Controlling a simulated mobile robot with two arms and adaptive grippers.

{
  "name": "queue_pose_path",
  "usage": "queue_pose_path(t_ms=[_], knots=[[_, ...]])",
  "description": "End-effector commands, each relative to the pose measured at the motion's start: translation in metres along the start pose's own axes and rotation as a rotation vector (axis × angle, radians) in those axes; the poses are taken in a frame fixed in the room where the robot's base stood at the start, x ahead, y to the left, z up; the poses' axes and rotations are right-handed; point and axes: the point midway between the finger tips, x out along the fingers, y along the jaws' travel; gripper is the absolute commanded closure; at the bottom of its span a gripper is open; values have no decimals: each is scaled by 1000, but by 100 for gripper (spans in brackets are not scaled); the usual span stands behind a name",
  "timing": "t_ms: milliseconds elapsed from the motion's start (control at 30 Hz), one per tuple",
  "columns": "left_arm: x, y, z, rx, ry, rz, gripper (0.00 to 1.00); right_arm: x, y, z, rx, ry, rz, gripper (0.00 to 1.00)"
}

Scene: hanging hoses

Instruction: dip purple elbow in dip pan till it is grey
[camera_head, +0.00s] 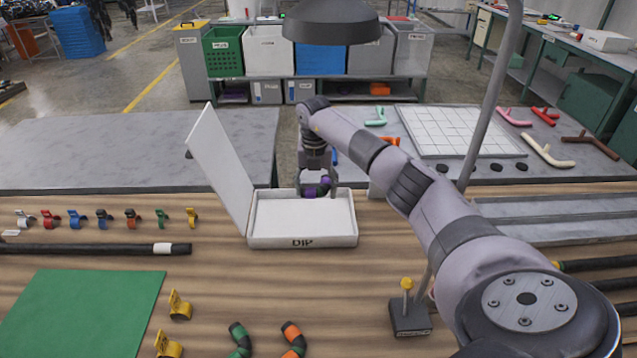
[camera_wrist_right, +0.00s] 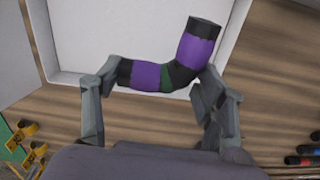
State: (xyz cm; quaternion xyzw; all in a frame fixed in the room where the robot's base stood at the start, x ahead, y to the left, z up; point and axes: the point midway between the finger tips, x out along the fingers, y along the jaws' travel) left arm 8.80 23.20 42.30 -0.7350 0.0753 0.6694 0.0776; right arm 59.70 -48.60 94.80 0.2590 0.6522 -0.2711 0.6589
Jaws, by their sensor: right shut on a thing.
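In the head view the elbow (camera_head: 318,188) and the right gripper (camera_head: 319,190) are over the back part of the dip pan. The dip pan (camera_head: 302,241) is a white shallow tray marked DIP, its lid (camera_head: 222,165) standing open at the left. Its rim also shows in the wrist view (camera_wrist_right: 62,79). I cannot tell whether the elbow touches the pan floor. My left gripper is not in view.
A lamp (camera_head: 333,22) hangs above, its pole at the right. Coloured clips (camera_head: 102,218) line the table at left, near a black hose (camera_head: 90,249) and green mat (camera_head: 80,310). Two other elbows (camera_head: 292,337) lie in front. A small yellow-knobbed stand (camera_head: 409,315) is at front right.

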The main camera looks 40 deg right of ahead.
Motion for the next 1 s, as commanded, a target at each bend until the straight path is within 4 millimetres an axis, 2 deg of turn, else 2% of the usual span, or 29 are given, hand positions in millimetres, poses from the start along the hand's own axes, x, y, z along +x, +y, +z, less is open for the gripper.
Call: queue_pose_path(t_ms=[367,1000], knots=[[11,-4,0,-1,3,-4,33,14,-2,1,21,0,0,62],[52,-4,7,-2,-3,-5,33,65,-1,-1,20,1,-1,62]])
